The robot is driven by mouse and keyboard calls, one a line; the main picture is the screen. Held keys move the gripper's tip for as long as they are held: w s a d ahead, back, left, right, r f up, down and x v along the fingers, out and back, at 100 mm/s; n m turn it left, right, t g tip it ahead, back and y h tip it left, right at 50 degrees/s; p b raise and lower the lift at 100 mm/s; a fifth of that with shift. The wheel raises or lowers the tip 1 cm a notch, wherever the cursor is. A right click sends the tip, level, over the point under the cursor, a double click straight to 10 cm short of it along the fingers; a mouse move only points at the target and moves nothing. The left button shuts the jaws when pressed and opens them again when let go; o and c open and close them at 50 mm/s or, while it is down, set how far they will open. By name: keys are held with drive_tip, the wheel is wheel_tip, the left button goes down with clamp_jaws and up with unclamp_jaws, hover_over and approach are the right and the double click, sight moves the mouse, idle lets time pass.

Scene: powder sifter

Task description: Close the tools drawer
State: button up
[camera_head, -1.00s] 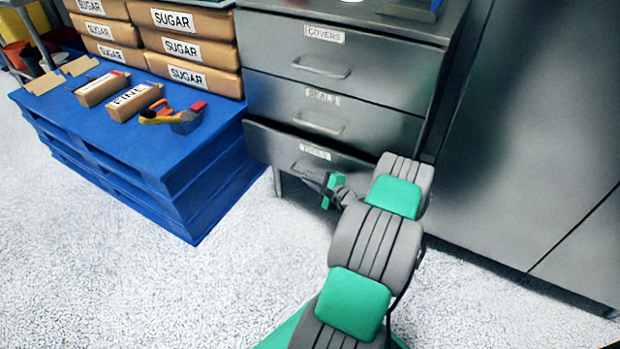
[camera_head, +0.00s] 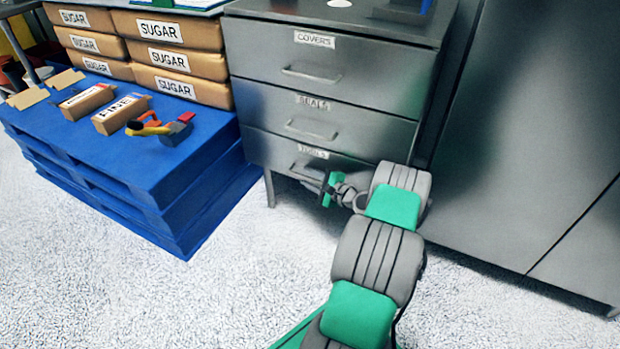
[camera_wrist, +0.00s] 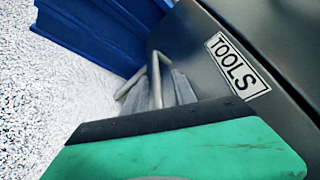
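The tools drawer (camera_head: 262,148) is the bottom drawer of the grey metal cabinet. Its front looks flush, or nearly so, with the drawers above. Its label (camera_wrist: 237,66) reads TOOLS in the wrist view. The drawer's bar handle (camera_wrist: 155,78) shows left of the label there, and its left part shows in the head view (camera_head: 300,169). My gripper (camera_head: 322,184) is at the drawer front by the right part of the handle. My wrist's green housing hides much of the fingers in the wrist view, so their opening and any contact are unclear.
The covers drawer (camera_head: 260,50) and seals drawer (camera_head: 260,100) above look shut. A blue pallet (camera_head: 190,165) with sugar bags (camera_head: 190,68), small boxes and an orange-handled tool (camera_head: 150,126) stands left. A tall grey cabinet (camera_head: 530,120) stands right. The floor in front is clear.

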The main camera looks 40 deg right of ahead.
drive_tip(key=p+v, duration=0.3)
drive_tip(key=v, duration=0.4)
drive_tip(key=shift+s+r, duration=0.1)
drive_tip(key=shift+s, duration=0.3)
